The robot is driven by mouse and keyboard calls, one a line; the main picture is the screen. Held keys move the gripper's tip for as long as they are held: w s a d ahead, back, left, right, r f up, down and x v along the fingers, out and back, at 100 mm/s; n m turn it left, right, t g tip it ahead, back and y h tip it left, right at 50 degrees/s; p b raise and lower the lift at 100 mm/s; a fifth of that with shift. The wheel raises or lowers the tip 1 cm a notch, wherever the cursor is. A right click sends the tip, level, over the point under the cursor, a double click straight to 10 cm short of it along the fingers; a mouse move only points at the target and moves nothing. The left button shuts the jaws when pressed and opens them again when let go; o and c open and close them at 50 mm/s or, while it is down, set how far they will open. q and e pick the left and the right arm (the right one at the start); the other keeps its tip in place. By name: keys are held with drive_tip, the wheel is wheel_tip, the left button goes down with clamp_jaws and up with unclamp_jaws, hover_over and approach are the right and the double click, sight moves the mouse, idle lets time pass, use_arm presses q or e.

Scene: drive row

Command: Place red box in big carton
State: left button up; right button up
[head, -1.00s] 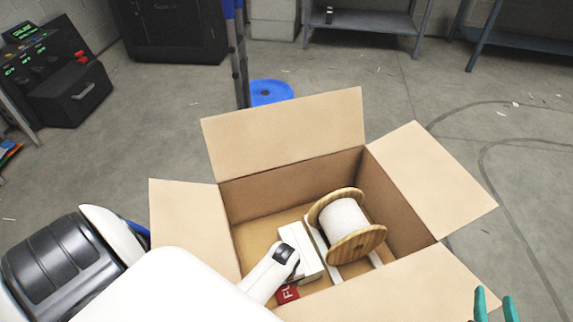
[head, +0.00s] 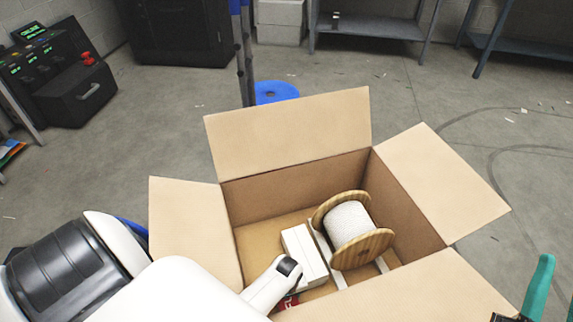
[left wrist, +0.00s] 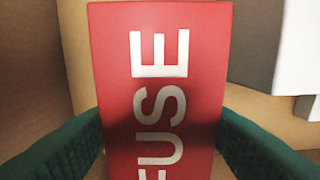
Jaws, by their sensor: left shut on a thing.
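The big carton (head: 290,135) stands open on the floor with its flaps spread. My left arm reaches into it from the lower left. In the left wrist view my left gripper (left wrist: 160,125) is shut on the red box (left wrist: 160,60), with a teal finger against each side. White letters reading "FUSE" run along the box. In the head view only a sliver of the red box (head: 287,302) shows, low in the carton beside my wrist. Whether it touches the carton floor is hidden. My right gripper (head: 556,292) is at the lower right edge, partly cut off, fingers apart and empty.
Inside the carton are a wooden cable spool (head: 352,230) and a white box (head: 304,256). A blue round object (head: 276,92) lies on the floor behind it. A control console (head: 60,80) stands at the upper left and metal shelving (head: 370,27) at the back.

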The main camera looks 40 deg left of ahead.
use_arm(q)
drive_tip(key=shift+f, duration=0.1)
drive_tip(key=shift+f, duration=0.1)
drive_tip(key=o, duration=1.1)
